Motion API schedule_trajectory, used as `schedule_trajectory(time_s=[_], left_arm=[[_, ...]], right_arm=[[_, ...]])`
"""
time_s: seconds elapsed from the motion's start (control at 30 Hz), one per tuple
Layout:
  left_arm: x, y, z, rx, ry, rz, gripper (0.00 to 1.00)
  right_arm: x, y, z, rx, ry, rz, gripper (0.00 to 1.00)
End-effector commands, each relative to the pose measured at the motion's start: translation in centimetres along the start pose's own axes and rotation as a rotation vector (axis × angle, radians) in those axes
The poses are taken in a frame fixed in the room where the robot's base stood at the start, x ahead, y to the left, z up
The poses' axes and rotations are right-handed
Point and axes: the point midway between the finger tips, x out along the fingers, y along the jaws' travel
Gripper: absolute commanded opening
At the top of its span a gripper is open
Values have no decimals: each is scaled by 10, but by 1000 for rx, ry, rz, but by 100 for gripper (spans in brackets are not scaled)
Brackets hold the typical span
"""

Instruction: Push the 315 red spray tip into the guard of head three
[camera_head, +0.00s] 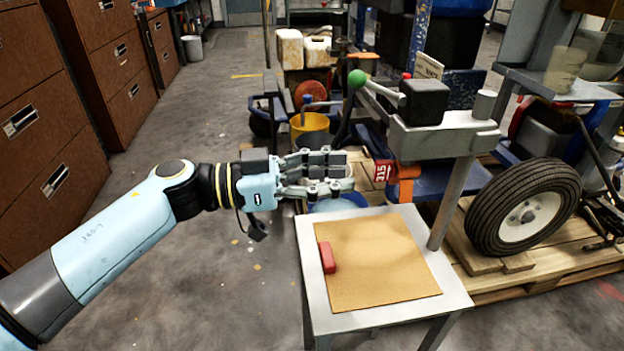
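A red tag marked 315 (382,171), which appears to be the spray tip, is at the left side of an orange guard (405,184). The guard hangs under the grey head of the machine (440,128). I cannot tell how deep the tip sits in it. My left gripper (350,175) reaches in from the left, level with the tag, its fingers pointing right. Its fingers look parted, with nothing visible between them. A small gap shows between the fingertips and the tag. My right gripper is not in view.
A small white table (310,290) with a brown board (375,262) stands below; a red block (327,257) lies on the board's left part. A grey post (455,200) rises behind its right side. A tyre (525,210) stands on a pallet at right. Brown cabinets (50,120) line the left.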

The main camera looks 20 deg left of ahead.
Motion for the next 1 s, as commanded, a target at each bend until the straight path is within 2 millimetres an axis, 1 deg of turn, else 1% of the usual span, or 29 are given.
schedule_trajectory(time_s=[0.03, 0.13, 0.2, 0.4, 0.6, 1.0], left_arm=[[7, 0, 1, -1, 3, 0, 34], [20, 0, 1, -1, 3, -1, 34], [29, -1, -4, -1, 4, -2, 34], [48, -1, -3, 0, 2, -2, 34], [57, 0, -1, -1, 1, -1, 34], [58, 0, 0, -1, 0, -1, 34]], right_arm=[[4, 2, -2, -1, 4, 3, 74], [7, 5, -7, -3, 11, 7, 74], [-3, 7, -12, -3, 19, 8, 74], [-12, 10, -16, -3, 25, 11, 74], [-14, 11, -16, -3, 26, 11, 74], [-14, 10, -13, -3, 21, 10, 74]])
